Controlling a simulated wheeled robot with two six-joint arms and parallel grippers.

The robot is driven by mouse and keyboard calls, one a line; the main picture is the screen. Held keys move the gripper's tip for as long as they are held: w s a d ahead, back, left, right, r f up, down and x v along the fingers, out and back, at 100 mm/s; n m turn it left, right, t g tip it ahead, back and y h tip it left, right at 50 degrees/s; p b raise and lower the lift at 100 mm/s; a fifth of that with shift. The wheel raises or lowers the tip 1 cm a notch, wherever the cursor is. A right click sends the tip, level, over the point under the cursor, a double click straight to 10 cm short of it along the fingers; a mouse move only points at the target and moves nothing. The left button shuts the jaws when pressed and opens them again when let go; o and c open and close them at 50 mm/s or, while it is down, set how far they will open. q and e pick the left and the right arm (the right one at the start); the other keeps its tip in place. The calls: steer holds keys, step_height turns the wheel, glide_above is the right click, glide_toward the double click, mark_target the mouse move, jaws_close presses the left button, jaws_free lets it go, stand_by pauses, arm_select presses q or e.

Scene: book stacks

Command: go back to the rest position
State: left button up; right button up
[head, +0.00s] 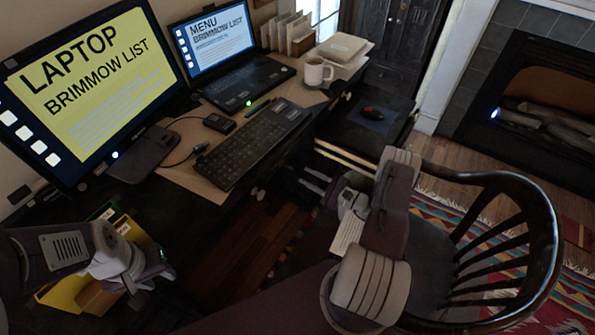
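My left gripper (150,272) is low at the left edge of the head view, over a yellow folder or box (66,292) and a brown box (98,298). Its fingers are small and dark there, and I cannot tell whether they are open or shut. My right arm reaches up from the bottom centre, in front of the wooden chair. My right gripper (306,179) points left beside the desk's front edge, with its two pale fingers apart and nothing visible between them.
The desk holds a monitor (88,85), a laptop (232,80), a keyboard (250,142) and a white mug (316,72). A wooden chair (545,235) stands on a patterned rug (565,300) at the right. A fireplace (545,105) is behind it. Bare floor (235,250) shows between my arms.

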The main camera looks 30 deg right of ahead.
steer(key=shift+s+d, duration=0.15)
steer(key=shift+s, duration=0.25)
steer(key=s+a+r+n+g+y+p, duration=0.2)
steer(key=s+a+r+n+g+p, duration=0.15)
steer(key=a+r+n+g, duration=0.3)
steer(key=s+a+r+n+g+y+p, duration=0.25)
steer(key=s+a+r+g, duration=0.2)
steer(key=a+g, duration=0.35)
steer(key=s+r+n+g+h+p, duration=0.4)
steer(key=s+r+n+h, duration=0.4)
steer(key=s+h, duration=0.15)
steer(key=r+n+t+h, duration=0.1)
steer(key=r, duration=0.1)
steer(key=d+r+n+t+h+p, duration=0.1)
steer(key=n, duration=0.1)
steer(key=r+n+t+h, duration=0.1)
steer(key=r+t, duration=0.1)
steer(key=shift+s+d+r+n+h, duration=0.1)
steer(key=shift+d+r+n+h, duration=0.2)
steer(key=shift+r+h, duration=0.1)
